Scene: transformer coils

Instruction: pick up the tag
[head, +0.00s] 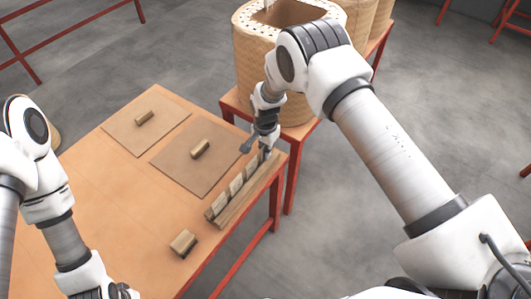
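Several light tag-like pieces (236,186) stand in a row in a long wooden rack (250,192) along the table's right edge. I cannot tell which one is the task's tag. My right gripper (257,149) points down at the far end of this rack, just above or at the last piece. Its two fingers look spread apart, and nothing is clearly held between them. The gripper partly hides that end of the rack. My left gripper (112,292) is at the bottom left, low over the table and cut off by the frame edge, so its fingers cannot be judged.
The orange-topped table (90,195) bears two brown boards, a left one (120,133) and a right one (178,168), each with a small wooden block. A loose block (183,242) lies near the front edge. A large wrapped coil (255,75) stands behind my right gripper.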

